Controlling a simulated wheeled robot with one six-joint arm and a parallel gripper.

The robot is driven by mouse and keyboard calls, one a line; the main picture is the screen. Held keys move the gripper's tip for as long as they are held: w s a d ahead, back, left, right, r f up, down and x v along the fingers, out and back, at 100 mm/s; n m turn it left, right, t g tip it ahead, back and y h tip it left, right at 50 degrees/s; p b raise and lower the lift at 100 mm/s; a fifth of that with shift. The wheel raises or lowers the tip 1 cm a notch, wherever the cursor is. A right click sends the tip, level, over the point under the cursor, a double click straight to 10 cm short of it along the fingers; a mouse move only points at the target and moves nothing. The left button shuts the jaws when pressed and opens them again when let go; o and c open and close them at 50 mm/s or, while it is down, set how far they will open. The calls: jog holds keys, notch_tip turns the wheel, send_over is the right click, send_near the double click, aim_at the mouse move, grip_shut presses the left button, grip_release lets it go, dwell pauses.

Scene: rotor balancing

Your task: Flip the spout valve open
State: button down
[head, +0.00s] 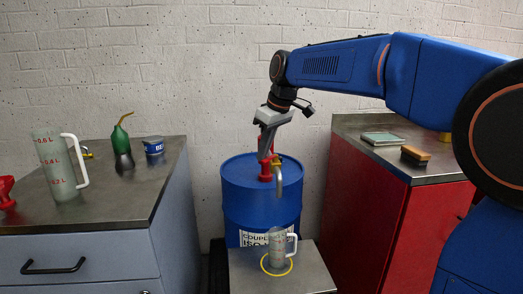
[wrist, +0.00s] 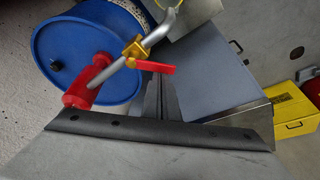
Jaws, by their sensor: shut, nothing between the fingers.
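The blue drum (head: 262,200) stands against the wall and carries a red pump fitting (head: 265,172) with a grey bent spout (head: 279,182). In the wrist view, the spout valve has a brass body (wrist: 135,50) and a flat red lever (wrist: 152,67) that sticks out across the pipe. My gripper (head: 263,154) points down above the drum, close beside the valve. In the wrist view my gripper (wrist: 157,80) is shut and empty, with its tips right at the lever; I cannot tell whether they touch. A clear jug (head: 277,250) stands upright under the spout.
The jug's steel stand (head: 310,277) has a yellow ring. The left bench (head: 120,205) holds a measuring jug (head: 58,170), a green oil can (head: 121,140) and a blue tin (head: 154,145). The red cabinet (head: 365,215) stands right. In the wrist view, a yellow box (wrist: 292,110) lies to the right.

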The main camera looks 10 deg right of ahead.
jog(key=n, duration=0.2)
jog(key=s+d+n+g, duration=0.1)
jog(key=shift+s+n+y, duration=0.1)
jog(key=shift+n+y, duration=0.3)
jog(key=shift+s+d+n+g, duration=0.15)
jog(key=shift+d+n+g, duration=0.1)
jog(key=shift+n, duration=0.35)
jog(key=shift+s+d+n+g, duration=0.15)
jog(key=shift+d+n, duration=0.05)
jog(key=shift+n, duration=0.4)
jog(key=shift+a, duration=0.1)
jog(key=shift+s+a, duration=0.2)
jog(key=shift+s, duration=0.55)
